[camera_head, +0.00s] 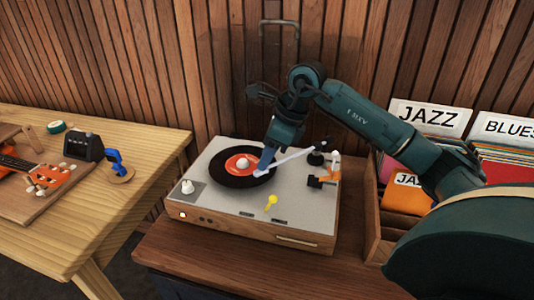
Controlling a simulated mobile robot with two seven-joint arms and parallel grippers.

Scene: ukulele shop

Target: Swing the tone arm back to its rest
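The turntable (300,207) stands on a dark wooden cabinet, with a black record with an orange label (222,168) on its platter. The pale tone arm (295,157) runs from its black pivot (316,158) at the back right down to the left, its head end over the record's right part. An orange piece on a black base (328,178), perhaps the rest, stands right of the tone arm, apart from it. My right gripper (265,168) points down at the tone arm's head end; its fingertips are small and partly hidden, so contact and opening are unclear. My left gripper is out of view.
A record crate (374,212) with JAZZ and BLUES dividers stands close to the turntable's right. A workbench (130,195) with a ukulele stands at left. A slatted wall is behind.

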